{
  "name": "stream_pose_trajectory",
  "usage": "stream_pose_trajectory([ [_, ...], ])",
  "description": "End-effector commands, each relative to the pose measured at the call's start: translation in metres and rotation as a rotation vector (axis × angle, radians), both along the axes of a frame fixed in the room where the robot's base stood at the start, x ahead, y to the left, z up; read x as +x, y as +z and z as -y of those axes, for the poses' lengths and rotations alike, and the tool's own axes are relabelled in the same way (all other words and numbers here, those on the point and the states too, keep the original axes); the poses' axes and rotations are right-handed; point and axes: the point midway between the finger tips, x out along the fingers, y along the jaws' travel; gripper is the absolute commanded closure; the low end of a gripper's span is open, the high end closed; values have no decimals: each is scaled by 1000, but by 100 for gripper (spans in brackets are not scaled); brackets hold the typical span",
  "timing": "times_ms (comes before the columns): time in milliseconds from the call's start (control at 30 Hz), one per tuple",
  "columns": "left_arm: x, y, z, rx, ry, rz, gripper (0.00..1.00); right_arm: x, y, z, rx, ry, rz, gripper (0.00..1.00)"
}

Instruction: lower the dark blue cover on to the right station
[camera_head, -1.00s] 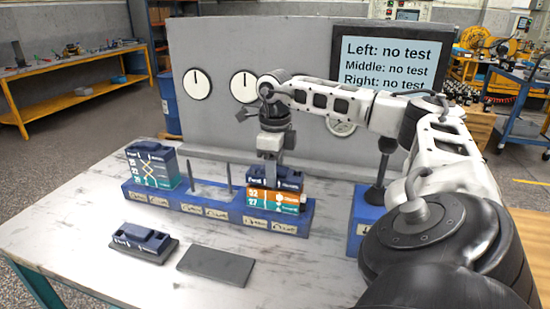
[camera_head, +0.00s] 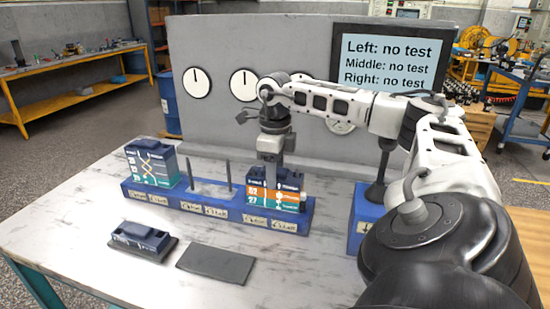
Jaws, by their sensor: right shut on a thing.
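The dark blue cover (camera_head: 289,177) sits at the top of the orange and teal stack on the right station (camera_head: 254,220) of the blue base. It looks level and in contact with the orange layer, though a small gap could not be seen from here. My right gripper (camera_head: 269,172) points straight down and is shut on the cover. The fingertips are partly hidden against the cover. My left gripper is not in view.
A finished-looking stack (camera_head: 150,167) stands on the left station. Two bare pins (camera_head: 229,175) rise from the middle station. Another dark blue cover (camera_head: 141,236) lies on a dark pad at the front left, beside an empty dark pad (camera_head: 216,263). A grey panel with dials stands behind.

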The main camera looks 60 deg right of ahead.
Motion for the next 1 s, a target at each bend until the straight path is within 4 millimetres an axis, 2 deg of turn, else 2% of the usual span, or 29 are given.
stream_pose_trajectory([
  [100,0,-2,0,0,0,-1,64,0,-1,0,0,0,2,96],
  [133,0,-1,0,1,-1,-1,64,0,-1,0,0,0,3,47],
  [200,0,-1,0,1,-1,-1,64,0,-1,0,0,0,2,30],
  [600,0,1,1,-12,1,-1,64,0,2,0,1,0,2,30],
  [767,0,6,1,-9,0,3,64,1,32,0,1,0,7,30],
  [1000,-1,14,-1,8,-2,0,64,2,93,-1,2,2,8,30],
])
